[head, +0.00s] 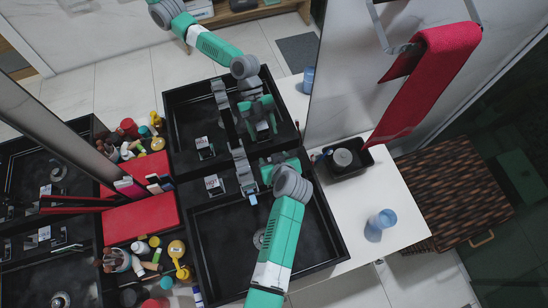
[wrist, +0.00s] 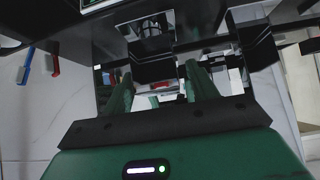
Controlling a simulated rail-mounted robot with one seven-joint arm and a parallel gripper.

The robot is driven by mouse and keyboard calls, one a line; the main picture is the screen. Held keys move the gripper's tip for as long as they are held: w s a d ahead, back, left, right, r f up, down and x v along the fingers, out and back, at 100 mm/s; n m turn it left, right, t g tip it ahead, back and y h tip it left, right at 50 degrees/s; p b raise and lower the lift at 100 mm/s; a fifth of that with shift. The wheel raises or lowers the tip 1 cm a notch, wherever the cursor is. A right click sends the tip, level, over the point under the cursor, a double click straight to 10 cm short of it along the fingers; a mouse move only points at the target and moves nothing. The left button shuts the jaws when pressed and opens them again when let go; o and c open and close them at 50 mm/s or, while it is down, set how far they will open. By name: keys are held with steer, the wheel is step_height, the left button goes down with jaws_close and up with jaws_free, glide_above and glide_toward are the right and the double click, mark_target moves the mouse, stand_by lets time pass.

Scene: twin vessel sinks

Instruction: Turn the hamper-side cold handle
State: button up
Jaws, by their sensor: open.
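The hamper-side sink (head: 325,240) is a black square basin at the lower middle of the head view. A grey spout (head: 243,172) stands at its back edge, with a HOT label (head: 213,183) and small handle fitting to the left. My gripper (head: 270,168) is at the right of the spout, close to the mirror. In the wrist view its two green fingers (wrist: 160,85) are apart, with dark and shiny parts beyond them. The cold handle is not clearly visible; my gripper covers that area in the head view. I cannot tell whether the fingers touch it.
A large mirror (head: 120,75) behind the sinks reflects my arm and the basin. To the left are a red mat (head: 140,218) and several bottles (head: 150,255). To the right are a black tray (head: 350,168), a blue cup (head: 381,220), a red towel (head: 435,75) and a woven hamper (head: 450,190).

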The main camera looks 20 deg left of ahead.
steer(key=v, duration=0.7)
steer(key=shift+r, duration=0.15)
steer(key=shift+s+d, duration=0.15)
steer(key=w+d+r+m+t+h+p, duration=0.1)
steer(key=w+d+r+t+p, duration=0.15)
steer(key=r, duration=1.15)
steer(key=w+d+r+m+t+p, duration=0.1)
steer(key=w+d+r+t, duration=0.2)
steer(key=r, duration=1.1)
steer(key=w+d+r+m+t+h+p, duration=0.1)
steer(key=w+r+t+p, duration=0.2)
steer(key=r, duration=1.1)
steer(key=s+d+r+m+t+h, duration=0.1)
steer(key=s+r, duration=0.4)
steer(key=r, duration=0.5)
steer(key=s+d+r+m+t+h+p, duration=0.1)
steer(key=s+r+t, duration=0.4)
steer(key=r, duration=0.6)
steer(key=s+d+r+m+t+h+p, duration=0.1)
steer(key=s+d+r+m+t, duration=0.2)
steer(key=s+r, duration=0.3)
step_height(320, 180, up, 5)
steer(key=shift+d+f+m+t+h, duration=0.1)
steer(key=shift+d+m+t+h, duration=0.2)
steer(key=shift+t, duration=0.15)
